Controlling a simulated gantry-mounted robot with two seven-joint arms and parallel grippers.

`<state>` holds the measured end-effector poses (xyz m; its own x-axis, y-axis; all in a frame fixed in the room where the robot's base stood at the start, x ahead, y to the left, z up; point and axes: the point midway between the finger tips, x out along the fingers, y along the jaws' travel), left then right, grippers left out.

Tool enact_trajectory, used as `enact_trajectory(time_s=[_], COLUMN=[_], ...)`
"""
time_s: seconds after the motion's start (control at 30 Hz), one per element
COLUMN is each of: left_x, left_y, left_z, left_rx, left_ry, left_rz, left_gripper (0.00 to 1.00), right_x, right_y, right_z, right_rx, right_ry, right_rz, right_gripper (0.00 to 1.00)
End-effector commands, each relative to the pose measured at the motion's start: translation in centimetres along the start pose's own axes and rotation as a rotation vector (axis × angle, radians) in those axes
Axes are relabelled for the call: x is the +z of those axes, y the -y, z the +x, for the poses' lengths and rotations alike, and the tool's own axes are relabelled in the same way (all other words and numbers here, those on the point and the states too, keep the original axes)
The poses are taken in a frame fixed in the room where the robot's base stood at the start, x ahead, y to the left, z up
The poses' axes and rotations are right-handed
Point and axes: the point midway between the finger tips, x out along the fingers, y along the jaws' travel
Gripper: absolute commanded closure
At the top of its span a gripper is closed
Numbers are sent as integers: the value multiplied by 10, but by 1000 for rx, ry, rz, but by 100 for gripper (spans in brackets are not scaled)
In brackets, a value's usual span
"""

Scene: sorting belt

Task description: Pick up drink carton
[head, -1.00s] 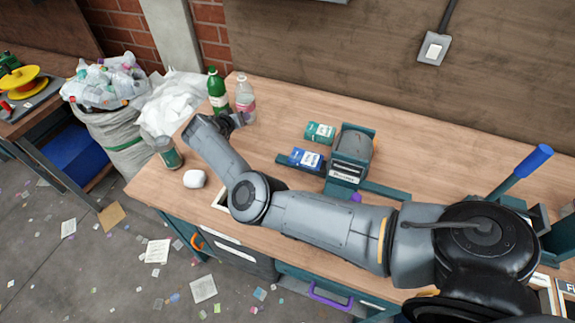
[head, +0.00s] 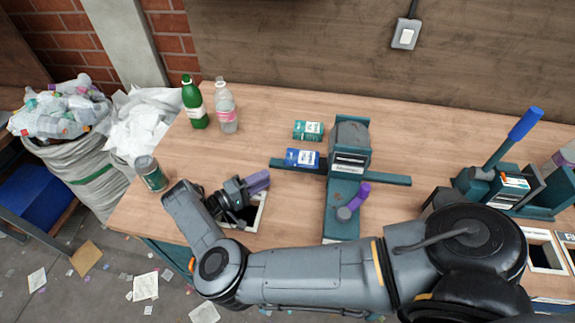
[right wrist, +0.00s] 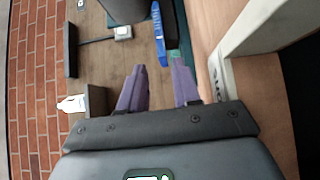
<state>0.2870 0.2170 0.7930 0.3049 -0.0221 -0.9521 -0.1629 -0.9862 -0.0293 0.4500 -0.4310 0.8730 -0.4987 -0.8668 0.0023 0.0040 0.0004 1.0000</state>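No item is clearly readable as the drink carton. A green-and-white packet (head: 308,130) and a blue-and-white packet (head: 302,158) lie on the bench left of the dark press-like device; either may be a carton. A box with a white and orange label (head: 515,181) sits in the lever device at the right. My right gripper (head: 262,181) is over the square opening near the front edge, left of the press and apart from the packets. In the right wrist view its two purple fingers (right wrist: 159,84) are spread with nothing between them. My left gripper is out of view.
A green bottle (head: 194,104), a clear bottle (head: 226,108) and a can (head: 151,173) stand at the left. The press-like device (head: 350,145) and the lever device's blue handle (head: 525,123) rise from the bench. Free bench lies behind the packets.

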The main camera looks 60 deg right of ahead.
Motion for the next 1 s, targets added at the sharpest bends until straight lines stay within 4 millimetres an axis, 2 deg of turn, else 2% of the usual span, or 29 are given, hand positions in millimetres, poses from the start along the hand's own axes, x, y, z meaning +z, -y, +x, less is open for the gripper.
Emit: enact_trajectory(time_s=[0.1,0.3,0.5,0.57,0.73,1.0], left_x=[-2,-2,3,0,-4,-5], left_y=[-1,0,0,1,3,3], left_z=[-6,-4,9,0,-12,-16], left_rx=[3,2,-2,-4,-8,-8], left_ry=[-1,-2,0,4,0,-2], left_rz=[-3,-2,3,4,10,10], left_gripper=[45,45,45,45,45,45], right_x=[0,0,0,-1,-1,-1], right_y=[-2,0,3,-5,-3,0], right_z=[11,35,57,63,78,87], right_rx=[3,3,3,-1,-2,-2], right_ry=[-4,-3,-3,-3,-3,-4], right_rz=[1,2,4,3,2,3], right_gripper=[68,68,68,68,68,68])
